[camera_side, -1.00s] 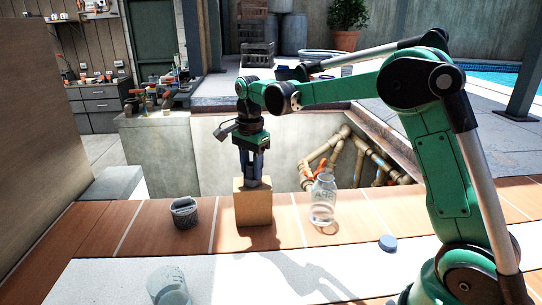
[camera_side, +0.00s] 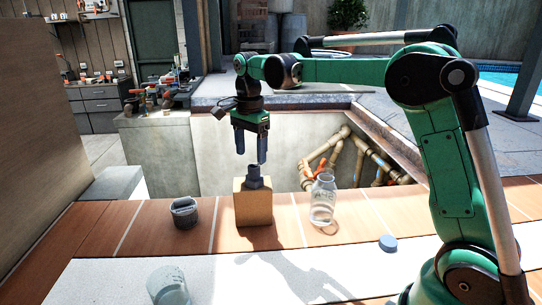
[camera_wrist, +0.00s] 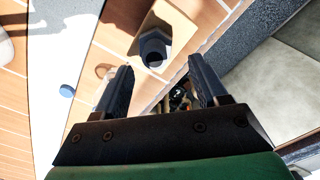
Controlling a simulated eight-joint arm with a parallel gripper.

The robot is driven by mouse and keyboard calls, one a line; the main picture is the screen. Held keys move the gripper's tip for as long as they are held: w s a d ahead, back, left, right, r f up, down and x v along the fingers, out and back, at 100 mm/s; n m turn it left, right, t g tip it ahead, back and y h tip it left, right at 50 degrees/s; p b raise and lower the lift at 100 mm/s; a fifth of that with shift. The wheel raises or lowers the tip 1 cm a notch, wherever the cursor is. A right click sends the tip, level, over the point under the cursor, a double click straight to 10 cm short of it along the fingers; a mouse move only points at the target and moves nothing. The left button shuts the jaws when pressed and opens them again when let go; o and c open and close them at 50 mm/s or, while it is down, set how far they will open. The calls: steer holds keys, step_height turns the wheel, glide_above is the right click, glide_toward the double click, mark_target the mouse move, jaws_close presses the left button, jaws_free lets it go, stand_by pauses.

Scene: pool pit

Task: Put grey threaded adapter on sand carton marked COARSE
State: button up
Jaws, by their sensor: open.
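The grey threaded adapter (camera_side: 254,176) stands upright on top of the sand-coloured carton (camera_side: 253,207) in the side view. No marking on the carton can be read from here. In the wrist view the adapter (camera_wrist: 153,49) shows its dark round opening on the carton's pale top (camera_wrist: 172,18). My gripper (camera_side: 251,158) is open and empty just above the adapter, its two fingers apart and clear of it. In the wrist view my gripper (camera_wrist: 163,80) shows both fingers spread.
A dark grey cup-like fitting (camera_side: 185,213) stands left of the carton and a clear jar (camera_side: 323,200) stands right of it. A clear beaker (camera_side: 169,287) is at the front left. A blue cap (camera_side: 388,243) lies at the right. A pit with pipes (camera_side: 345,160) lies behind the ledge.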

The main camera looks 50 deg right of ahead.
step_height(320, 180, up, 8)
steer(key=n+t, duration=0.7)
steer(key=n, duration=1.1)
glide_toward(251, 165)
steer(key=s+a+f, duration=0.6)
steer(key=s+a, duration=0.1)
steer(key=s, duration=0.1)
steer(key=shift+f, duration=0.2)
